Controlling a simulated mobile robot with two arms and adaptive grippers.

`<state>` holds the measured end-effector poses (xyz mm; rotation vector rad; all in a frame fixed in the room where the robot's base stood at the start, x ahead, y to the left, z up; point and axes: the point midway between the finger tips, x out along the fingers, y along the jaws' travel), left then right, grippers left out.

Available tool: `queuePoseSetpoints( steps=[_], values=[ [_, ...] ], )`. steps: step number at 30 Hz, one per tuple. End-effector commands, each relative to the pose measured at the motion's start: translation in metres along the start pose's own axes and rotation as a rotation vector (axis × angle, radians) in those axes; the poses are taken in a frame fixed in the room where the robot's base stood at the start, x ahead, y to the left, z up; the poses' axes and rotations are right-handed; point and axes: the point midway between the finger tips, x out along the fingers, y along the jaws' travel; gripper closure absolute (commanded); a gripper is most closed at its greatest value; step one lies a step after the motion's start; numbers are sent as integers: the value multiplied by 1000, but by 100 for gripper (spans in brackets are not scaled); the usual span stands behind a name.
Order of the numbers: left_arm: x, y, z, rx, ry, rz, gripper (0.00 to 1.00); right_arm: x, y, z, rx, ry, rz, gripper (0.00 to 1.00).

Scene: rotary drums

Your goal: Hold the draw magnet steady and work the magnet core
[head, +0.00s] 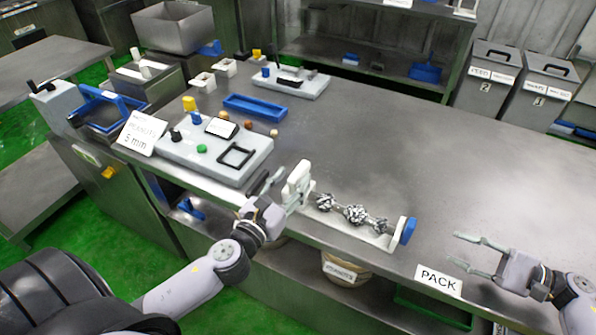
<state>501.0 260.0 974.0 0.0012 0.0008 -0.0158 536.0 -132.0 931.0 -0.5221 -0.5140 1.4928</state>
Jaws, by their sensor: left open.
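The draw magnet has a pale base plate (378,240) along the front edge of the steel table, with a white upright (299,174) at its left end. A rod with several dark and silver clumps (355,213) lies along it. A blue end piece (408,231) stands at its right end; which part is the magnet core I cannot tell for sure. My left gripper (288,186) is open at the white upright, its fingers close to it; contact is unclear. My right gripper (464,250) is open and empty, right of the blue end piece and apart from it.
A grey control box (214,160) with knobs and a black frame is left of the draw magnet, near a blue tray (255,107). A PACK sign (438,281) is at the table's front edge. The table's middle and right are clear.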

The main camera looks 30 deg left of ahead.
Motion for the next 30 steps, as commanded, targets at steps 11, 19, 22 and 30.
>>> queuePoseSetpoints(
  steps=[11, 19, 22, 30],
  values=[
    [36, 0, 0, -1, 0, 0, 57, 0, 0, 0, 0, 0, 0, 67],
    [37, 0, 0, -1, 0, 0, 57, 0, 0, 0, 0, 0, 0, 67],
    [37, 0, 0, -1, 0, 0, 63, 0, 0, 0, 0, 0, 0, 67],
    [36, 0, 0, -1, 0, 0, 81, 0, 0, 0, 0, 0, 0, 67]
  ],
)
